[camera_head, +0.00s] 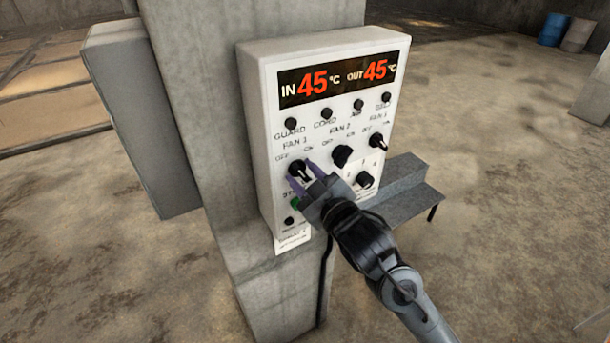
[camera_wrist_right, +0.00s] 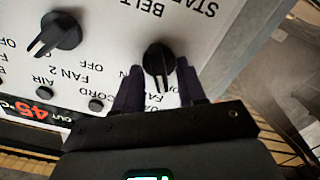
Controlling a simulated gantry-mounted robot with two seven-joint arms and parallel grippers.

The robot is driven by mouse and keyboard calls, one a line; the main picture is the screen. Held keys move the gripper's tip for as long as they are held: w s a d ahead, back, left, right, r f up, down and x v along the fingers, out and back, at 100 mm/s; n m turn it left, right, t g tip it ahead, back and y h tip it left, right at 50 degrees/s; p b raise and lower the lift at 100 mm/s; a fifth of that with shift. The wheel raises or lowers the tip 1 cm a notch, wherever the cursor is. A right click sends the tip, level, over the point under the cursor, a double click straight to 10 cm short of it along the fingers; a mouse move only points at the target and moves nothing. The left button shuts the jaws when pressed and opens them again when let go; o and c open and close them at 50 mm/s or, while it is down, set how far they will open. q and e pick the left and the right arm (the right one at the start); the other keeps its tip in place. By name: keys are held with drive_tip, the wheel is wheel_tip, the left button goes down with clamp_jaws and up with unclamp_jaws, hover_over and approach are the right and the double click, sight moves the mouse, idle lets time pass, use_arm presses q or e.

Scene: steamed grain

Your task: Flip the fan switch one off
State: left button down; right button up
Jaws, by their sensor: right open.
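The white control panel (camera_head: 262,130) is fixed to a concrete pillar. The leftmost black fan knob (camera_head: 298,170) sits under a fan label whose digit is hard to read. My right gripper (camera_head: 303,182) is open at this knob. In the right wrist view the same knob (camera_wrist_right: 159,62) lies between the two purple fingers, one on each side. Its raised ridge points towards the partly hidden label. I cannot tell whether the fingers touch it. My left gripper is not in view.
The FAN 2 knob (camera_head: 342,155) and another fan knob (camera_head: 377,140) are to the right. A lower black knob (camera_head: 364,180) and a green button (camera_head: 296,203) are close to my gripper. A grey ledge (camera_head: 405,180) juts out at the right.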

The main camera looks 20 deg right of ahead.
drive_tip(key=shift+c, duration=0.3)
clamp_jaws()
drive_tip(key=shift+n, duration=1)
drive_tip(key=shift+o, duration=0.3)
unclamp_jaws()
drive_tip(key=shift+s, duration=0.15)
drive_tip(key=s+d+b, duration=0.1)
drive_tip(key=s+b, duration=0.1)
drive_tip(key=s, duration=0.8)
drive_tip(key=shift+s+d, duration=0.2)
drive_tip(key=shift+d, duration=0.15)
